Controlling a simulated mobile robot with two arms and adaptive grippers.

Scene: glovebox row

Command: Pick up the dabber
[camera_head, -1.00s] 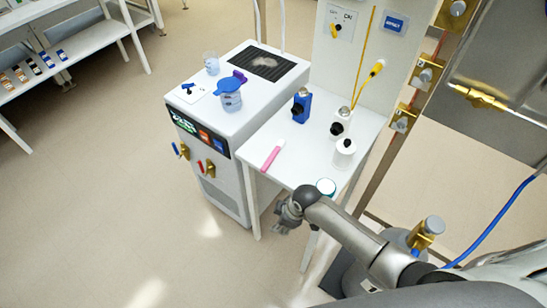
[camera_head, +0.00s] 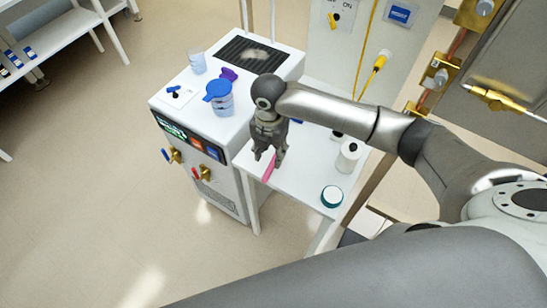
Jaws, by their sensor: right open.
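A slim pink stick (camera_head: 268,173), seemingly the dabber, lies on the white side table near its left edge. Its upper part is hidden behind my right gripper (camera_head: 268,158). The right gripper points down over the stick with its fingers open and apart. I cannot tell how high the fingertips are above it or whether they touch it. My left gripper is not in view.
A white bottle (camera_head: 348,157) and a teal-rimmed round jar (camera_head: 331,196) stand on the table right of the gripper. A blue-lidded cup (camera_head: 219,98) stands on the white cabinet to the left.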

